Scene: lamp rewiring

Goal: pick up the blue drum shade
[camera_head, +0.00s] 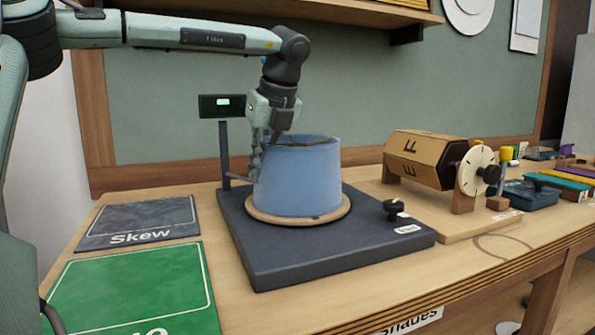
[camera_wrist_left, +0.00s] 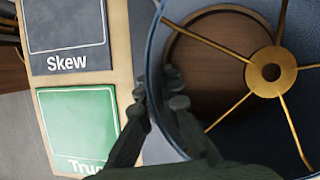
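The blue drum shade (camera_head: 300,180) stands upright on a round wooden disc (camera_head: 325,217) on a dark platform. My left gripper (camera_head: 257,160) is at the left side of the shade's rim, pointing down. In the left wrist view one finger is outside the shade wall (camera_wrist_left: 152,60) and the other inside, close together with the wall between them, so it looks shut on the wall. The exact finger contact is partly hidden. Brass spokes meet at a ring (camera_wrist_left: 270,72) inside the shade. My right gripper is not in view.
A dark mat marked Skew (camera_head: 140,222) and a green mat (camera_head: 135,290) lie to the left. A small display on a post (camera_head: 222,106) stands behind. A black knob (camera_head: 393,210) is on the platform. A hexagonal wooden drum device (camera_head: 425,160) stands to the right.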

